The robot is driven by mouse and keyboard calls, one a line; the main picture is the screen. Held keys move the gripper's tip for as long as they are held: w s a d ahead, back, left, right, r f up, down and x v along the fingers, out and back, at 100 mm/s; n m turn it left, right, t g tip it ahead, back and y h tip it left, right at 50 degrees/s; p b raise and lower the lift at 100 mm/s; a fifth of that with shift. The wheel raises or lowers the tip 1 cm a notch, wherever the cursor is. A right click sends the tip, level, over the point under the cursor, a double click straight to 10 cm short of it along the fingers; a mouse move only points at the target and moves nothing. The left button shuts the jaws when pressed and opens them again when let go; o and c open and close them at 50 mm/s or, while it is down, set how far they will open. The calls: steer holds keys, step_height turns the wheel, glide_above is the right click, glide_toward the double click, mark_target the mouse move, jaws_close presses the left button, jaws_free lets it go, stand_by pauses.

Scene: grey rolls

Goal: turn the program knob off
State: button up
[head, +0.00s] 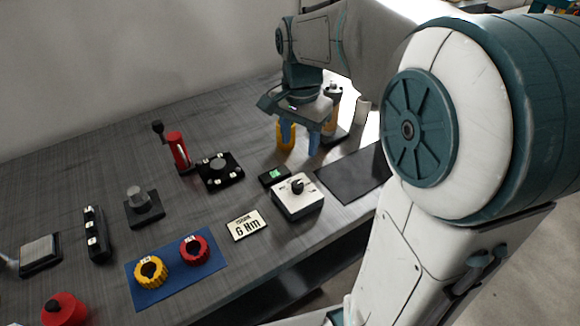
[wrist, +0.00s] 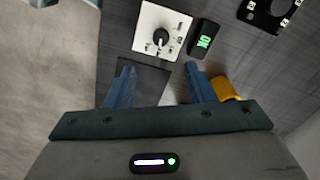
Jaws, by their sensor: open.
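The program knob (head: 297,186) is a small black knob on top of a white box (head: 290,203). In the wrist view the knob (wrist: 161,37) shows on the white box (wrist: 147,23), beyond my fingertips. My gripper (head: 301,146) is open and empty, with blue fingers pointing down, behind the box in the head view. In the wrist view my gripper (wrist: 160,68) has its fingers wide apart, and the knob lies ahead of the gap, untouched.
A dark mat (head: 350,178) lies right of the box. A yellow object (head: 285,136) is close to one finger.

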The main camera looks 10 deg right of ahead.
mark_target(298, 184)
steer(key=f, duration=0.7)
steer(key=f+b, duration=0.1)
steer(key=f, duration=0.6)
steer(key=shift+w, duration=0.2)
steer(key=shift+c, duration=0.2)
steer(key=shift+r, duration=0.1)
steer(key=c, duration=0.9)
